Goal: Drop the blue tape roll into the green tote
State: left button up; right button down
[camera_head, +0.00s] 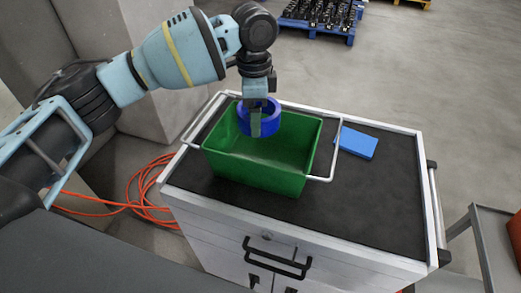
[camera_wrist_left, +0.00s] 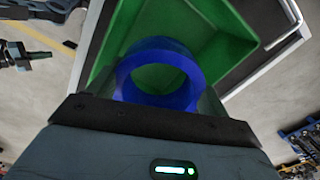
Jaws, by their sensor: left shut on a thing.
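The blue tape roll (camera_head: 270,117) is held in my left gripper (camera_head: 256,122), which points down over the green tote. The gripper is shut on the roll, and the roll (camera_wrist_left: 160,50) also shows in the left wrist view, with green tote floor seen through its hole. The green tote (camera_head: 236,175) stands on the black top of a cabinet, and the visible part of its inside is empty. In the left wrist view the tote (camera_wrist_left: 220,45) lies beyond the roll. How far the roll is above the tote floor is hard to tell. My right gripper is not in view.
A flat blue object (camera_head: 357,143) lies on the cabinet top (camera_head: 380,195), right of the tote. White wire handles (camera_head: 330,165) stick out from the tote's ends. Orange cable (camera_head: 140,195) lies on the floor at left. A blue pallet (camera_head: 318,25) with dark parts stands behind.

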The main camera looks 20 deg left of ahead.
pick_arm(q)
jog(key=o, duration=1)
jog(key=shift+o, duration=0.2)
notch_tip(320, 180, up, 8)
jog(key=shift+f, duration=0.1)
